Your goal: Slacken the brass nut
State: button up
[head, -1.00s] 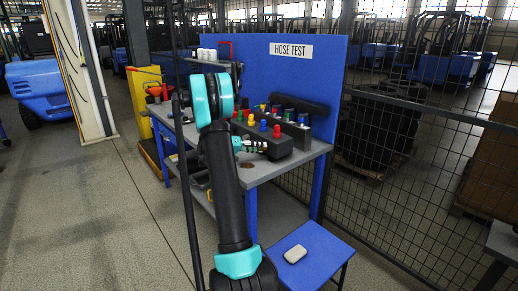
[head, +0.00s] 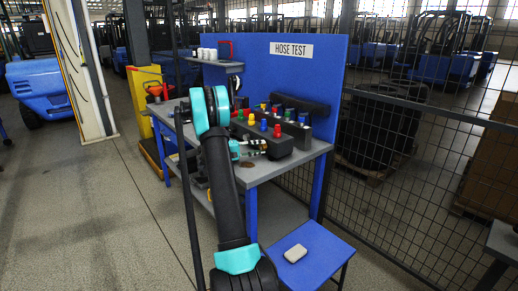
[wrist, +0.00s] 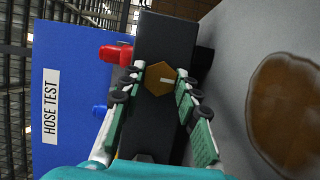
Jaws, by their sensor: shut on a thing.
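The brass nut (wrist: 160,78) is a hexagon with a short white mark on its face, on the end of a dark block (wrist: 165,35) in the wrist view. My gripper (wrist: 160,77) has its two green-padded fingertips on opposite sides of the nut and is shut on it. In the head view my gripper (head: 257,146) is at the near end of the dark block (head: 276,147) on the bench. The nut itself cannot be made out in the head view.
Coloured knobs (head: 263,125) stand on top of the block. A brown stain (wrist: 290,110) lies on the grey bench top (head: 264,171). A blue HOSE TEST panel (head: 290,75) rises behind. A blue stool (head: 310,255) with a pale block (head: 295,253) stands in front.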

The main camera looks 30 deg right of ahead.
dwell(0.4)
jog(key=o, duration=1.2)
jog(key=shift+c, duration=0.2)
jog(key=v, duration=1.2)
